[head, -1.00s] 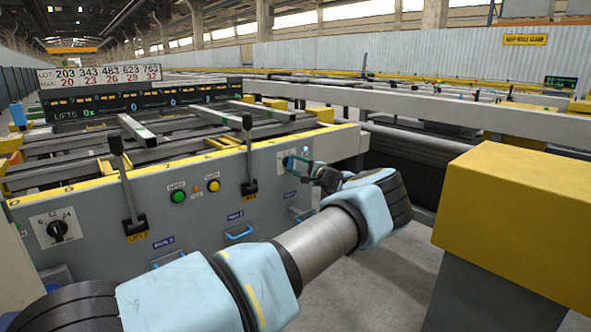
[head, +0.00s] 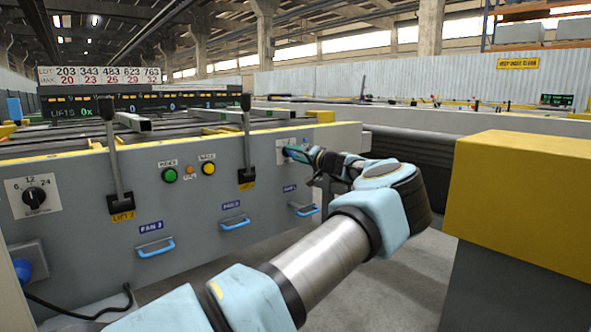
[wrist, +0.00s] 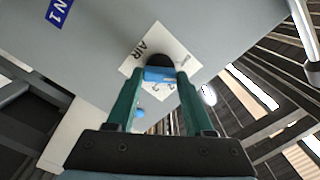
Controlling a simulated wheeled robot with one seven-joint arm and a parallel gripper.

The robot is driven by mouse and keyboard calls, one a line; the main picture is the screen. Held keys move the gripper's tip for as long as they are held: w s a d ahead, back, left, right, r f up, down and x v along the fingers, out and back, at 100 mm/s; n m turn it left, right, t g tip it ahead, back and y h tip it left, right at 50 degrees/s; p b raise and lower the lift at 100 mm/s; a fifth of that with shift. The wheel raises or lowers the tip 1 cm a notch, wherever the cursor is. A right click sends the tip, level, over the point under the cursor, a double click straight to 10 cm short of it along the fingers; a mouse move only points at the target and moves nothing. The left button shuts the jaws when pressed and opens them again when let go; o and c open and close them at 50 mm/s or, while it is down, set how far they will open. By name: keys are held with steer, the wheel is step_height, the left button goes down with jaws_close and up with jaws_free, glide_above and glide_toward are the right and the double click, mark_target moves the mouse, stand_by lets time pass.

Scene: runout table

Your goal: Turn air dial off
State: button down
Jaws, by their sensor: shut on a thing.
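The air dial (wrist: 160,60) has a dark rounded knob on a white plate marked AIR (wrist: 140,50) in the wrist view. The teal fingers of my gripper (wrist: 163,76) are shut on the knob, one on each side. The plate looks tilted in this view, and the fingers hide part of its scale, so I cannot read the dial's setting. In the head view the plate (head: 281,152) shows at the right end of the grey panel, with my gripper (head: 297,154) against it and covering the dial.
The grey panel carries a timer dial (head: 34,197), two upright levers (head: 117,165), a green button (head: 169,175), a yellow button (head: 208,169) and blue drawer-like handles (head: 156,247). A yellow-topped block (head: 525,200) stands right of my arm.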

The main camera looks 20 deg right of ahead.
steer(key=n+b, duration=0.1)
steer(key=b, duration=0.1)
steer(key=n+b, duration=0.2)
steer(key=shift+f, duration=0.35)
steer(key=shift+r+n+b, duration=0.2)
steer(key=shift+n+b, duration=0.5)
steer(key=shift+b, duration=0.2)
steer(key=shift+c, duration=1.4)
jaws_free()
steer(key=shift+r, duration=0.15)
steer(key=shift+s+d, duration=0.1)
steer(key=p+v, duration=0.2)
steer(key=v, duration=0.8)
steer(key=shift+s, duration=0.25)
steer(key=shift+d, duration=0.15)
